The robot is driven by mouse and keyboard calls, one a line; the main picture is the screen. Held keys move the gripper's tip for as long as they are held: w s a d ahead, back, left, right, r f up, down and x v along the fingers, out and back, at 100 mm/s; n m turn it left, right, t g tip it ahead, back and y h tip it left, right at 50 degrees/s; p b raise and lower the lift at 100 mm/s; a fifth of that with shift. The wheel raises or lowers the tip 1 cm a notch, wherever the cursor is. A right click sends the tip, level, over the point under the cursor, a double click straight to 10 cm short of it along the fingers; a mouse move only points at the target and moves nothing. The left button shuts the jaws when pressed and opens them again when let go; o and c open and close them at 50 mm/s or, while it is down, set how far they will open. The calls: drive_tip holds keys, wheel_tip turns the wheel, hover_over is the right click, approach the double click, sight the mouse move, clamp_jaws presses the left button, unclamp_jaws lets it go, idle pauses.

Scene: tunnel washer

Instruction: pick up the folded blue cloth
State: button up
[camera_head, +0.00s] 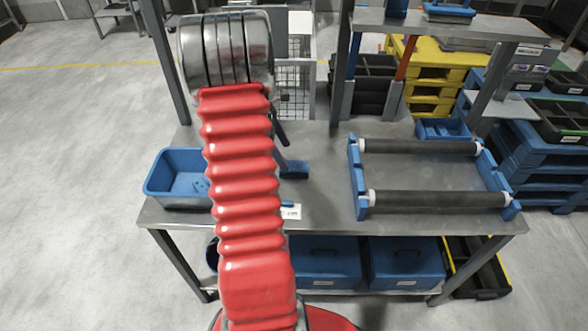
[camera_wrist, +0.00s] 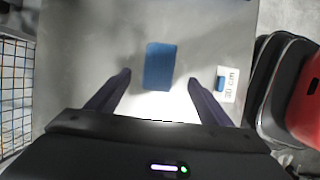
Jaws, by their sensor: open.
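The folded blue cloth (camera_wrist: 160,66) lies flat on the grey metal table (camera_wrist: 85,45) in the wrist view. It is a small dark blue rectangle. My gripper (camera_wrist: 160,77) is open above the table, with its two dark purple fingers apart to the left and right of the cloth. The cloth looks free of both fingers, and the gap in height is hard to tell. In the head view, the cloth (camera_head: 294,170) shows partly beside my red arm, which hides its left part. One dark finger shows there just beyond it.
A white card (camera_wrist: 229,85) with a small blue piece lies right of the cloth in the wrist view. In the head view, a blue bin (camera_head: 160,188) stands at left and a blue roller frame (camera_head: 357,180) at right. Table posts (camera_head: 166,60) rise behind.

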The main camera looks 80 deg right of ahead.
sight(294, 165)
drive_tip(key=shift+x, duration=0.75)
drive_tip(key=shift+s, duration=0.1)
drive_tip(key=x, duration=0.4)
drive_tip(key=shift+s+d+f, duration=0.1)
drive_tip(key=shift+s+d, duration=0.05)
drive_tip(key=shift+s, duration=0.2)
drive_tip(key=shift+s+d+f, duration=0.1)
drive_tip(key=shift+f, duration=0.25)
drive_tip(key=shift+f, duration=0.2)
drive_tip(key=shift+c, duration=0.2)
drive_tip(key=c, duration=1.1)
